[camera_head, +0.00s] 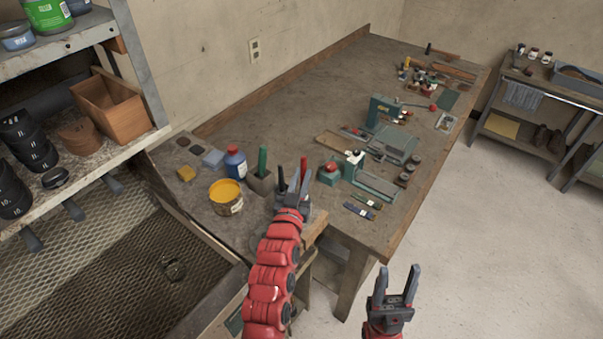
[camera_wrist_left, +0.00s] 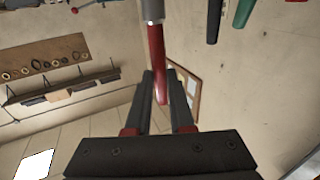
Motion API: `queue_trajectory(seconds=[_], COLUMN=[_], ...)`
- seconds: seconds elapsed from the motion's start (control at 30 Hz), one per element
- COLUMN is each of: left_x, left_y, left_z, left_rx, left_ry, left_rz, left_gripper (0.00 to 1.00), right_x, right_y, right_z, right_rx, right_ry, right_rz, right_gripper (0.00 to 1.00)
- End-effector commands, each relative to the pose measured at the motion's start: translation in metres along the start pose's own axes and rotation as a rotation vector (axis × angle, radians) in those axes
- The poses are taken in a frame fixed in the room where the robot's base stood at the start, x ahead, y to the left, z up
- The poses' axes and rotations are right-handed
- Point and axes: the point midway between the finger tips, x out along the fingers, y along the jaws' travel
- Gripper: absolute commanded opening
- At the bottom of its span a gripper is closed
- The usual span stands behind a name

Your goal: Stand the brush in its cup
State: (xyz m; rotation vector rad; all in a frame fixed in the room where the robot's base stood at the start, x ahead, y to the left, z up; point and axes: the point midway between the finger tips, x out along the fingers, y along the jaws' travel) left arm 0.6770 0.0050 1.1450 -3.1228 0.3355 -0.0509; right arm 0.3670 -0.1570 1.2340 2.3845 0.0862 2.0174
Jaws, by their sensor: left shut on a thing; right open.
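My left gripper (camera_head: 294,180) is above the near left end of the bench, shut on a red-handled brush (camera_wrist_left: 156,60). In the left wrist view, the red handle runs between the two fingers (camera_wrist_left: 160,85) and meets a grey metal part at the top edge. The bristles are not clear. A grey holder (camera_head: 259,186) with a green handle (camera_head: 262,160) standing in it is just left of the gripper. I cannot tell which container is the brush's cup. My right gripper (camera_head: 397,278) is open and empty, off the bench.
An open tin of yellow stuff (camera_head: 226,196) and a blue bottle (camera_head: 235,163) stand left of the holder. A red-topped jar (camera_head: 329,174) and the green stitching machine parts (camera_head: 377,187) are right of the gripper. The back middle of the bench (camera_head: 300,90) is clear.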

Motion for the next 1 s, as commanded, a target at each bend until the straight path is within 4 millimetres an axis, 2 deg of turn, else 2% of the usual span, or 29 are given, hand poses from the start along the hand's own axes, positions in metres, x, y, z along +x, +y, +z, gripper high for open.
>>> queue_trajectory(seconds=[0.5, 0.6, 1.0], left_x=[-0.001, -0.002, -0.002], left_y=[0.000, 0.000, 0.000], left_z=[0.041, 0.049, 0.053], left_rx=[-0.002, -0.001, -0.001], left_ry=[0.000, 0.003, 0.002], left_rz=[0.000, 0.000, 0.000], left_gripper=[0.00, 0.00, 0.00], right_x=[-0.010, -0.018, -0.021], right_y=[-0.001, -0.001, -0.001], right_z=[0.002, 0.003, 0.004], right_rx=[0.000, 0.000, 0.000], right_ry=[0.000, 0.000, 0.000], right_rz=[0.000, 0.000, 0.000], right_gripper=[0.50, 0.50, 0.50])
